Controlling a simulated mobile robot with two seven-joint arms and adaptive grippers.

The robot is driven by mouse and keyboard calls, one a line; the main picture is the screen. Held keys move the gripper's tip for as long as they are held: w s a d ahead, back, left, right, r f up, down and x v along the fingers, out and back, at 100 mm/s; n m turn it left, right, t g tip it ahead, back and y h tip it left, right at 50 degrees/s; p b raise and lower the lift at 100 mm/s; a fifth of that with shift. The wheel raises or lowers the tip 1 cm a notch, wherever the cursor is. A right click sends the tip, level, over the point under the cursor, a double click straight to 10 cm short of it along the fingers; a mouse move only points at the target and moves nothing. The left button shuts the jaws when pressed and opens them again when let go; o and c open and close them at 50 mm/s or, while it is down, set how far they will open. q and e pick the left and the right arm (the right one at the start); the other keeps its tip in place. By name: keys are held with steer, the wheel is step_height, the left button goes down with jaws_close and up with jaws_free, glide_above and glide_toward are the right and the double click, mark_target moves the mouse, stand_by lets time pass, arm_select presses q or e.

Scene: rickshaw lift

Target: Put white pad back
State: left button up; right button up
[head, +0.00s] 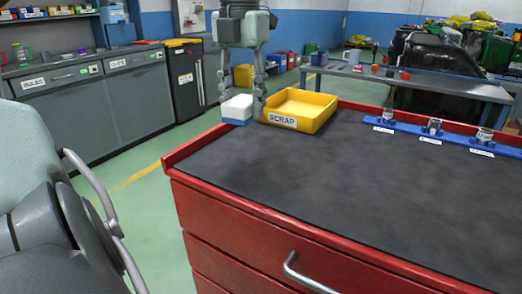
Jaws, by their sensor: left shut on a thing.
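The white pad (238,106) is at the far left corner of the red cabinet's dark top, with a blue layer (235,121) under it. My left gripper (240,103) reaches down over it, with one finger on each side, and is shut on the pad. I cannot tell whether the pad rests on the blue layer or is just above it. My right gripper is not in view.
A yellow SCRAP tray (313,109) stands just right of the pad. A blue rack (455,139) with several small glass jars lies along the back right edge. The middle of the dark top (340,170) is clear.

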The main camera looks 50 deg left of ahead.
arm_select(q)
steer(key=s+a+r+n+b, duration=0.1)
steer(key=s+r+n+b, duration=0.15)
steer(key=s, duration=0.45)
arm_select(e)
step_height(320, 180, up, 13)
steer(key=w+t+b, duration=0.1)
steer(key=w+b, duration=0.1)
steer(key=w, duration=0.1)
arm_select(q)
steer(key=p, duration=0.2)
glide_above(241, 160)
steer(key=shift+n, duration=0.45)
step_height(241, 160, down, 7)
steer(key=shift+r, duration=0.1)
steer(key=shift+f, duration=2.1)
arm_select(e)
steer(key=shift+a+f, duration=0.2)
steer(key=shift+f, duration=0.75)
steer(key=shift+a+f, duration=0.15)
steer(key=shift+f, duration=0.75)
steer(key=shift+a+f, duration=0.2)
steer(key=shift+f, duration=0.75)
arm_select(q)
steer(key=shift+f, duration=0.15)
steer(key=o, duration=1.1)
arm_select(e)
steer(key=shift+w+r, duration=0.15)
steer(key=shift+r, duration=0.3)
